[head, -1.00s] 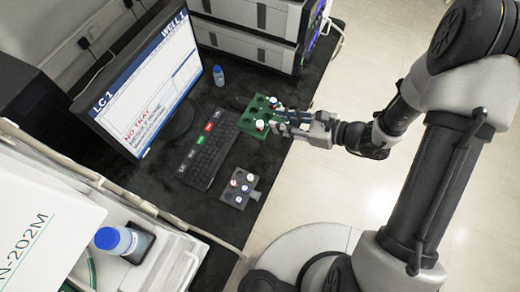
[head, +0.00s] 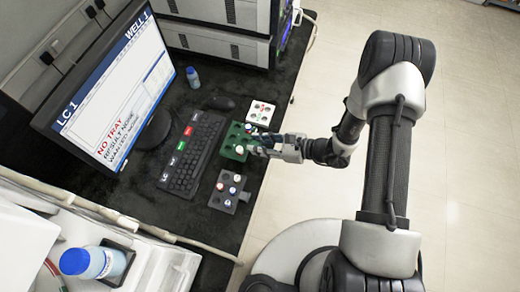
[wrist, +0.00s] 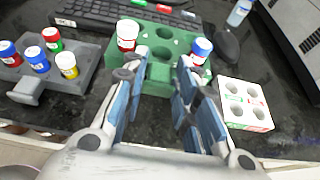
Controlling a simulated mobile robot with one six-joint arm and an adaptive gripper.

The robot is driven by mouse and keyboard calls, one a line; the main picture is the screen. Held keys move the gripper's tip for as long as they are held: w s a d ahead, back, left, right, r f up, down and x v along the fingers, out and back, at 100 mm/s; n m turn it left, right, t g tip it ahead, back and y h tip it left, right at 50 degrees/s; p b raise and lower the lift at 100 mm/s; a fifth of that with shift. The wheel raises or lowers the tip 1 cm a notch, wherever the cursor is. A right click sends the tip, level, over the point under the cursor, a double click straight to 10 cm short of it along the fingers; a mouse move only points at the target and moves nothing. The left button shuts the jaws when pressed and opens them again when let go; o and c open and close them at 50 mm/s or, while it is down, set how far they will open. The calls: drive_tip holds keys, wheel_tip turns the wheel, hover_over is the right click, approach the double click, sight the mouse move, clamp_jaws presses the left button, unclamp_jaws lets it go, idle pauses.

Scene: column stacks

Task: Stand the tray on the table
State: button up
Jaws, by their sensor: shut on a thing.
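The green tray (head: 233,143) is over the black table between the keyboard and the table's right edge. In the wrist view the tray (wrist: 158,72) has several round holes. Whether the tray's underside touches the table cannot be told.
A grey rack (head: 218,201) with several capped vials stands close to the tray on one side; a white block (head: 259,113) with holes stands on the other. The keyboard (head: 190,155), mouse (head: 218,103), blue-capped bottle (head: 193,76) and monitor (head: 105,95) lie beyond.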

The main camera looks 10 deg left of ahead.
drive_tip(key=shift+f+b, duration=0.5)
drive_tip(key=shift+f, duration=1.45)
drive_tip(key=shift+f, duration=0.1)
drive_tip(key=shift+f+b, duration=0.5)
drive_tip(key=shift+b, duration=0.15)
drive_tip(key=o, duration=1.1)
drive_tip(key=shift+r, duration=0.1)
drive_tip(key=shift+r+p, duration=0.3)
drive_tip(key=shift+p, duration=0.15)
drive_tip(key=p+v, duration=0.1)
drive_tip(key=v, duration=0.5)
drive_tip(key=p+v, duration=0.1)
drive_tip(key=v, duration=0.5)
drive_tip(key=shift+r+p, duration=0.3)
drive_tip(key=shift+p, duration=0.05)
